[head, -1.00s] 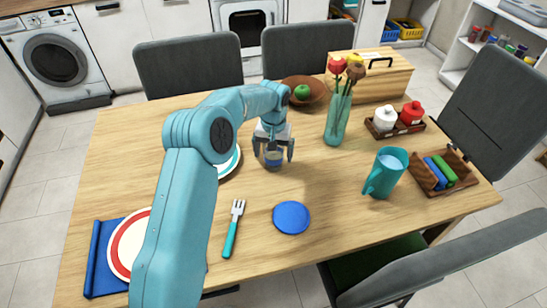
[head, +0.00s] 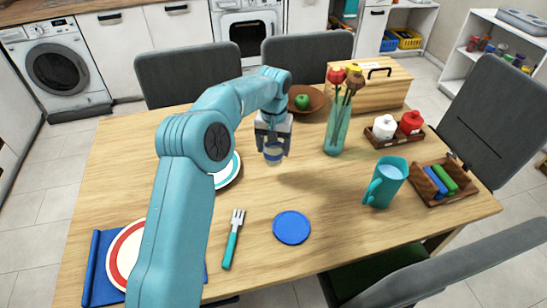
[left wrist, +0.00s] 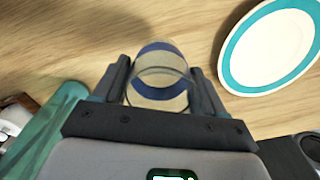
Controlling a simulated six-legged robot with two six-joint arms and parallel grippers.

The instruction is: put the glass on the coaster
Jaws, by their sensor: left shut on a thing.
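The glass (head: 273,152) is clear with a blue band. My left gripper (head: 273,150) is shut on it near the middle of the table. In the left wrist view the glass (left wrist: 160,75) sits between the two dark fingers of my left gripper (left wrist: 162,85). I cannot tell for sure whether its base is clear of the table. The coaster (head: 291,227) is a flat blue disc on the bare table, nearer the front and a little to the right of the glass. Nothing lies on it. My right gripper is not in view.
A teal vase with flowers (head: 337,125) stands right of the glass, and a teal jug (head: 386,182) right of the coaster. A fork (head: 233,240) lies left of the coaster. A teal-rimmed plate (head: 229,174) is partly behind my arm. The table between glass and coaster is clear.

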